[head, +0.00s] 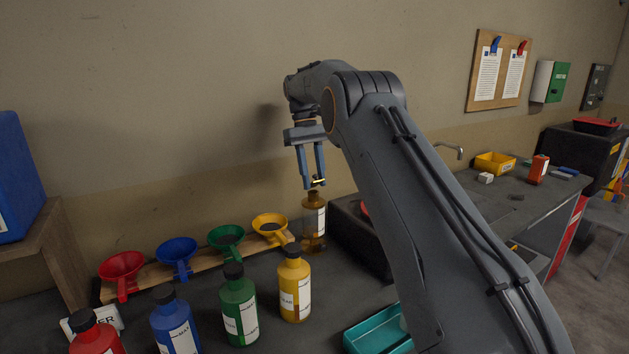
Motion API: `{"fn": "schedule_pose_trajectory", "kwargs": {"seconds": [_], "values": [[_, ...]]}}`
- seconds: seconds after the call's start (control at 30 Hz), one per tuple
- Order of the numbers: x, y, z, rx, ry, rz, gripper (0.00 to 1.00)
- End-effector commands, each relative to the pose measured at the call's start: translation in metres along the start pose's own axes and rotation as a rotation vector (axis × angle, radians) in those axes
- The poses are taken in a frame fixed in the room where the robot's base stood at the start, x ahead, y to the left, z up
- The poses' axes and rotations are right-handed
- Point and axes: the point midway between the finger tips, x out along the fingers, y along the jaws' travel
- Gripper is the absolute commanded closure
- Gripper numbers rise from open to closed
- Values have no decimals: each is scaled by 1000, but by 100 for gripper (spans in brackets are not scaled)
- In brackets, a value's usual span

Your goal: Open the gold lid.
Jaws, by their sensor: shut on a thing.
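A brown amber bottle (314,222) with a white label stands upright at the back of the dark counter, against the wall. The gold lid (319,181) shows as a small yellow piece at the bottle's mouth. My gripper (314,183) points down over this bottle, with its two fingers shut on the gold lid. The fingers hide most of the lid. I cannot tell whether the lid still touches the bottle's neck or is slightly raised.
Red, blue, green and yellow funnels (270,225) sit in a wooden rack left of the bottle. Several coloured bottles with black caps stand in front, including a yellow one (294,284). A teal tray (373,331) lies at the front. A black box (359,236) stands close right.

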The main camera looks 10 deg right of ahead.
Motion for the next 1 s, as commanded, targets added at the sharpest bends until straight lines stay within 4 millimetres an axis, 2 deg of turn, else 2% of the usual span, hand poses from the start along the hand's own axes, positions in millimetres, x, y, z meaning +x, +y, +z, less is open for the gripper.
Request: {"fn": "schedule_pose_trajectory", "kwargs": {"seconds": [1.0], "values": [[-14, 0, -8, 0, 5, 1, 77]]}}
